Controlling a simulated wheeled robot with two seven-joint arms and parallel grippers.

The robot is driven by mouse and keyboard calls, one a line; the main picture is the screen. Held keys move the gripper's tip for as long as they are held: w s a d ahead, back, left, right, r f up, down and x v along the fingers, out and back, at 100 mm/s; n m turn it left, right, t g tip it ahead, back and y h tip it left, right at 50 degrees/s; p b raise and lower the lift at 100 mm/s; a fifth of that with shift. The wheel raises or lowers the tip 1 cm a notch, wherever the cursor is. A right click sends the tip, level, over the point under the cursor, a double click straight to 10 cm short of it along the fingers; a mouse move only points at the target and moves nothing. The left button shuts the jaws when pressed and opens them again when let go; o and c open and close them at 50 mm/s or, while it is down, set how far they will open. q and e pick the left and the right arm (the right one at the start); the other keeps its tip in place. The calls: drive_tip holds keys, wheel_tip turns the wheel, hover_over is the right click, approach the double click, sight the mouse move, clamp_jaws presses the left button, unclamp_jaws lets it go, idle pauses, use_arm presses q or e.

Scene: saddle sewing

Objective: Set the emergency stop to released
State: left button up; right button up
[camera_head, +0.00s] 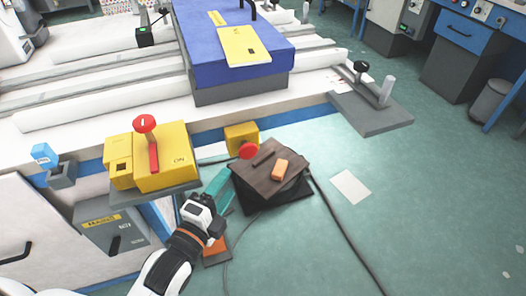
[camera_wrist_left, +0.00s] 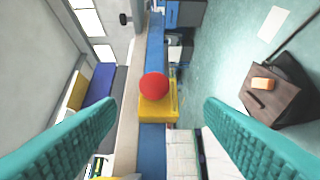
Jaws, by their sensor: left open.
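The emergency stop is a small yellow box (camera_head: 238,134) with a round red button (camera_head: 248,150), fixed to the side of the machine's blue rail. In the left wrist view the red button (camera_wrist_left: 153,86) sits near the middle, on its yellow box (camera_wrist_left: 157,112). My left gripper (camera_head: 220,184) is in front of and below the button in the head view, pointing toward it. Its teal fingers are wide apart and empty, one on each side of the button in the left wrist view (camera_wrist_left: 160,120). A gap separates them from it. My right gripper is not in view.
Dark cables run over the green floor (camera_head: 400,200).

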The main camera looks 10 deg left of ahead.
sight(245, 156)
use_arm(q)
drive_tip(key=w, duration=0.3)
drive_tip(key=w+d, duration=0.1)
drive_tip(key=w, duration=0.3)
drive_tip(key=w+d, duration=0.1)
drive_tip(key=w, duration=0.3)
drive_tip(key=shift+r, duration=0.35)
drive_tip(key=shift+w+d, duration=0.15)
drive_tip(key=shift+w, duration=0.2)
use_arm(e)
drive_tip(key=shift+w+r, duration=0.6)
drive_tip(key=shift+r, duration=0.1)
